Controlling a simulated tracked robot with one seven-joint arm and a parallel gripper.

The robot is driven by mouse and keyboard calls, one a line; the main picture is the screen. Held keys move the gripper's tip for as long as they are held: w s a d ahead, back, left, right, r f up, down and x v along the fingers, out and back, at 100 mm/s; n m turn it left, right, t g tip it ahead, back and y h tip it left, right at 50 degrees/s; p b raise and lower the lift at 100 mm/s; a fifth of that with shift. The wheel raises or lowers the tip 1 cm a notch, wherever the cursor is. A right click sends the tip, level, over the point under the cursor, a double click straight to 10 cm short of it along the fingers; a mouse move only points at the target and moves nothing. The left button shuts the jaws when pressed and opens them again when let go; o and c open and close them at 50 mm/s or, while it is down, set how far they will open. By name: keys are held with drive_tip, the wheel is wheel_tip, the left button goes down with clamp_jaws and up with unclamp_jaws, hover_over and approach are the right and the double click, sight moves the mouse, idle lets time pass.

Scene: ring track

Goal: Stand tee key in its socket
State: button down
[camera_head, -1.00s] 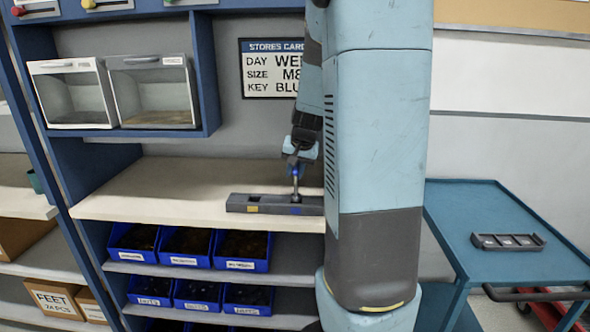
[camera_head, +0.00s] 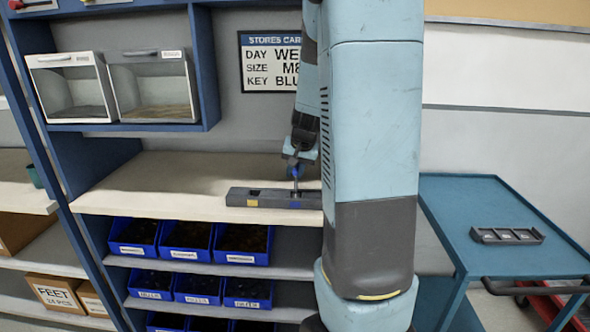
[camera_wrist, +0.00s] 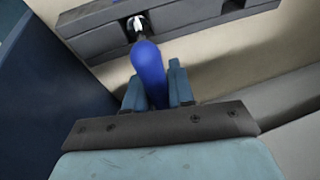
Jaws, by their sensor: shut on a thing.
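The tee key has a blue grip (camera_wrist: 149,72) and a thin metal shaft (camera_head: 295,183). My gripper (camera_head: 297,166) is shut on the blue grip, which sits between its two fingers in the wrist view (camera_wrist: 157,92). The dark socket block (camera_head: 270,203) lies on the pale shelf, and its face also shows in the wrist view (camera_wrist: 190,14). The shaft points down at the right-hand socket, and its lower end looks to be in the opening. How deep it goes is hidden. A left socket (camera_head: 254,193), above a yellow mark, looks empty.
A card on the back wall (camera_head: 272,62) reads KEY BLU, partly hidden by my arm. Blue bins (camera_head: 190,242) stand below the shelf (camera_head: 150,190). A blue cart (camera_head: 500,205) with a small dark tray (camera_head: 506,236) stands at the right. The shelf left of the block is clear.

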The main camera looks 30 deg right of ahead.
drive_tip(key=shift+f, duration=0.25)
drive_tip(key=c, duration=0.9)
unclamp_jaws()
drive_tip(key=v, duration=1.3)
drive_tip(key=shift+s+r, duration=0.15)
drive_tip(key=shift+r, duration=0.1)
drive_tip(key=s+a+r+n, duration=0.1)
drive_tip(key=s+a+n, duration=0.1)
drive_tip(key=s+a, duration=0.4)
drive_tip(key=s+a+n, duration=0.2)
drive_tip(key=s+a, duration=0.3)
drive_tip(key=s, duration=0.2)
drive_tip(key=s+a+r+n+t, duration=0.1)
drive_tip(key=s+a+n, duration=0.2)
drive_tip(key=s+a, duration=0.3)
drive_tip(key=shift+s+a+r, duration=0.3)
drive_tip(key=shift+s+a, duration=0.05)
drive_tip(key=shift+s, duration=0.05)
drive_tip(key=shift+s+a+f, duration=0.1)
drive_tip(key=shift+s, duration=0.15)
drive_tip(key=shift+c, duration=0.2)
